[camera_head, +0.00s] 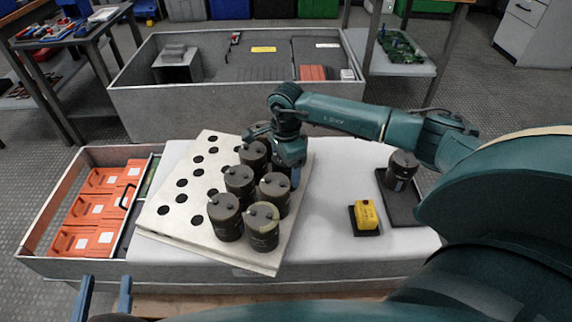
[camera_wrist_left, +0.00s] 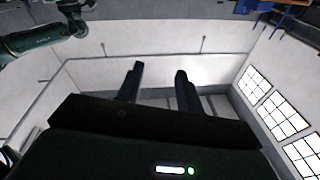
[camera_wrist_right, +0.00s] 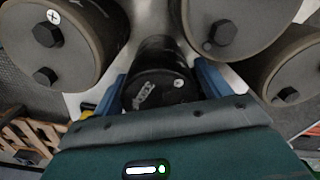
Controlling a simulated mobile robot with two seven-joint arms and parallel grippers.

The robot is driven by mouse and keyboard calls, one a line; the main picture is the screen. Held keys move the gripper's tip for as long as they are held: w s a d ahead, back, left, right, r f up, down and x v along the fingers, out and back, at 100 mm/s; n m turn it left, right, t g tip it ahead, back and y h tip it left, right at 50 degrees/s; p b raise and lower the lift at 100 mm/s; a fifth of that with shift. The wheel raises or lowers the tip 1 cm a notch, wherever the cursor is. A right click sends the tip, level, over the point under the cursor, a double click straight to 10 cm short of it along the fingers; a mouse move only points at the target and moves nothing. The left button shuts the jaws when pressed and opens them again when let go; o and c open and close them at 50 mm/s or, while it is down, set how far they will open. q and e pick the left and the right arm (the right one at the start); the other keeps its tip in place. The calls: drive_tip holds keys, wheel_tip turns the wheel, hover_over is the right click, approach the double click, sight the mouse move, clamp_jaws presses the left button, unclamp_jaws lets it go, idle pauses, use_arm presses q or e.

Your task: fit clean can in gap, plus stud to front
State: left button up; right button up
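Several dark cylindrical cans (camera_head: 239,180) stand upright on a pale plate (camera_head: 160,217) with rows of round holes. My right gripper (camera_head: 291,162) reaches down at the back right of this group. In the right wrist view a dark can (camera_wrist_right: 160,88) sits between its two blue fingers (camera_wrist_right: 163,92), which appear to press its sides. Another can (camera_head: 401,168) stands on a dark tray (camera_head: 404,208) at right. My left gripper (camera_head: 104,296) is open and empty at lower left.
A yellow device (camera_head: 366,215) sits on a small black mat on the white table (camera_head: 335,190). Orange boxes (camera_head: 95,208) lie in a compartment at left. A large grey bin (camera_head: 135,103) stands behind.

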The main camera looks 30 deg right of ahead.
drive_tip(key=shift+o, duration=1.1)
drive_tip(key=shift+f, duration=0.1)
wheel_tip(320, 180, up, 6)
drive_tip(key=shift+f+p, duration=0.1)
drive_tip(key=shift+p, duration=0.9)
wheel_tip(320, 180, up, 6)
drive_tip(key=shift+r+p, duration=0.15)
drive_tip(key=shift+p, duration=0.6)
use_arm(q)
drive_tip(key=shift+w+a+r+n+g+y, duration=0.15)
drive_tip(key=shift+a+r+n+g+y, duration=0.3)
drive_tip(key=shift+y, duration=0.35)
use_arm(e)
drive_tip(key=shift+r, duration=0.6)
use_arm(q)
drive_tip(key=shift+a, duration=0.1)
